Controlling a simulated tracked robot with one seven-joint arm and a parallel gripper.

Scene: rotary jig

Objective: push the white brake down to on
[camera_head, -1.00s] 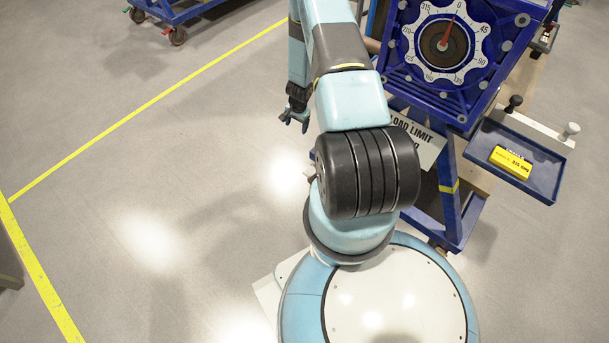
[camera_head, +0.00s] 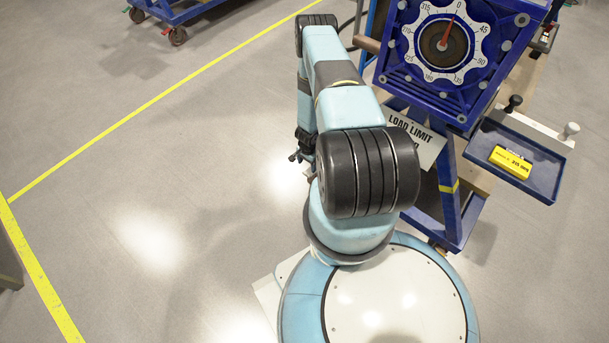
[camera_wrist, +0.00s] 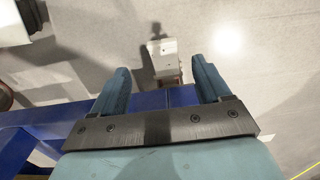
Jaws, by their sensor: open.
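A white knob (camera_head: 571,130) sits at the right end of a pale bar beside the blue jig; it looks like the white brake, but no on mark is readable. My gripper (camera_head: 298,157) hangs left of the jig, partly hidden behind my arm, well apart from the knob. In the wrist view my gripper's two blue fingers (camera_wrist: 162,85) are spread apart with nothing between them. I cannot identify the brake surely in the wrist view.
The blue jig carries a white numbered dial (camera_head: 443,43) with a red pointer near 0. A black knob (camera_head: 515,101) stands near the bar. Below is a blue tray (camera_head: 545,185) with a yellow box (camera_head: 510,162). A load limit sign (camera_head: 425,145) hangs by my arm. Floor at left is clear.

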